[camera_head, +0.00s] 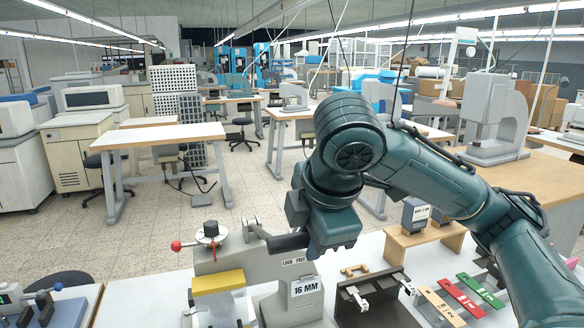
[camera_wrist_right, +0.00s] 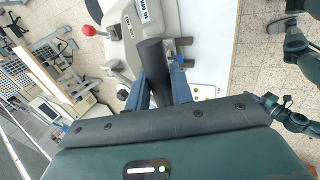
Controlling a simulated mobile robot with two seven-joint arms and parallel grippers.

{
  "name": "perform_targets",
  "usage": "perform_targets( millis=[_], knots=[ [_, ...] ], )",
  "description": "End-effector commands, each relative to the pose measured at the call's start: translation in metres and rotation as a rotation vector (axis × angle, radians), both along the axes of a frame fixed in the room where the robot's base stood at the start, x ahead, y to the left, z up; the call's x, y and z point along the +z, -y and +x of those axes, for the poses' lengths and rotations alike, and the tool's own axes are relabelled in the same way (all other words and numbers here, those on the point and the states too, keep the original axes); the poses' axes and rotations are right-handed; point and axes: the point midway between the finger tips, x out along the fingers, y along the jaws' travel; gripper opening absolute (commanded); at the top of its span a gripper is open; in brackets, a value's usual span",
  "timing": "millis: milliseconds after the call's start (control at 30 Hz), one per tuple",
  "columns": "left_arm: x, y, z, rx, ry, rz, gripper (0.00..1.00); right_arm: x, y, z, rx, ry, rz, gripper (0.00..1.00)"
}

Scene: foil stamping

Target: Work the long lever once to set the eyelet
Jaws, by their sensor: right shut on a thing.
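The grey eyelet press (camera_head: 235,262) stands on the white bench with a "16 MM" label and a yellow block (camera_head: 217,281) at its front. Its long lever has a black grip (camera_head: 288,243), reaching right from the press in the head view. My right gripper (camera_head: 312,246) is at this grip, its fingertips mostly hidden. In the right wrist view the black grip (camera_wrist_right: 151,55) runs between the two blue fingers of my right gripper (camera_wrist_right: 160,82), which is shut on it. The eyelet cannot be made out. My left gripper is not in view.
A red-knobbed handle (camera_head: 176,246) sticks out left of the press. To the right are a dark fixture (camera_head: 372,306), coloured strips (camera_head: 462,298) and a small wooden stand (camera_head: 424,240). Another device (camera_head: 42,306) stands at the lower left. My right arm spans the right side.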

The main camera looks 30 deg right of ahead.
Motion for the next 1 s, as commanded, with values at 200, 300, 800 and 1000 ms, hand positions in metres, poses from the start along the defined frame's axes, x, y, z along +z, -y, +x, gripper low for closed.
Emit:
perform_targets(
  millis=[200,300,800,1000],
  knots=[
    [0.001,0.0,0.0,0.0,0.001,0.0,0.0,0.022,0.001,0.013,0.003,0.004,0.002,0.08],
    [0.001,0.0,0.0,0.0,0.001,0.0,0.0,0.026,0.002,0.016,0.004,0.004,0.003,0.08],
    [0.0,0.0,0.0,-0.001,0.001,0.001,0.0,0.053,0.008,0.043,0.001,0.002,0.004,0.08],
    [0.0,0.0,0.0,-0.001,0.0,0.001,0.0,0.065,0.012,0.06,-0.001,0.001,0.005,0.08]
  ],
)
